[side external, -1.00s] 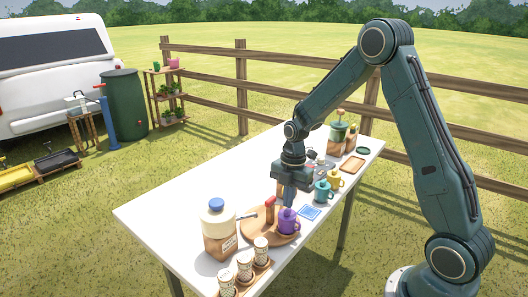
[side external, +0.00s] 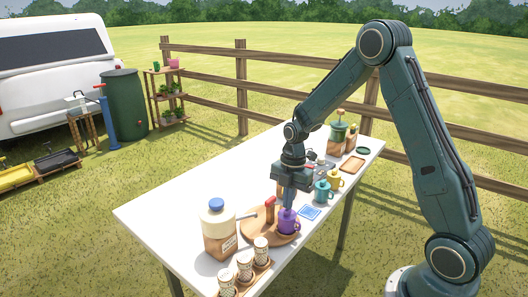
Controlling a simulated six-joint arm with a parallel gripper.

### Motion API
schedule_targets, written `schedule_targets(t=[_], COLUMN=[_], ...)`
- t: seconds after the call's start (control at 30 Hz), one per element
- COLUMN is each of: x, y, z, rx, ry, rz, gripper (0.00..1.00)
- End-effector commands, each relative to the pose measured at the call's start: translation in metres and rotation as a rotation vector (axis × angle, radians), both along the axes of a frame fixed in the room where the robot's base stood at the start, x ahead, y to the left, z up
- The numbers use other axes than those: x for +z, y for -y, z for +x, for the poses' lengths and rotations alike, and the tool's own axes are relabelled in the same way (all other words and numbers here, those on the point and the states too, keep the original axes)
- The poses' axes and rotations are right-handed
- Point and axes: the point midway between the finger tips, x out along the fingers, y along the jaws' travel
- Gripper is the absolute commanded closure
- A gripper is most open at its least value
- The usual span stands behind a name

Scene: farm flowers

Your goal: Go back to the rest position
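My gripper (side external: 290,200) points down above the purple mug (side external: 288,221), with its fingertips at or just over the mug's top. The frames do not show whether the fingers are apart or closed on the mug. The purple mug stands upright at the right side of a round wooden tray (side external: 257,233). A red-handled tool (side external: 270,203) is by the tray's back edge, close to the gripper, and partly hidden.
On the white table (side external: 170,208), a jar with a blue lid (side external: 218,230) and several small canisters (side external: 245,266) stand in front. A blue coaster (side external: 310,212), teal mug (side external: 323,191) and yellow mug (side external: 335,180) line the right edge. The table's left part is clear.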

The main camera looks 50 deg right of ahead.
Motion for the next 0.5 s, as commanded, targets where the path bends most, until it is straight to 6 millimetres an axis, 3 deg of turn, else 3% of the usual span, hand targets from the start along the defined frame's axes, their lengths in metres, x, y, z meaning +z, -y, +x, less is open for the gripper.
schedule_targets(t=[0.5], x=[0.023], y=[0.0], z=[0.001], rx=[0.001], ry=[0.003], rz=[-0.001], gripper=[1.0])
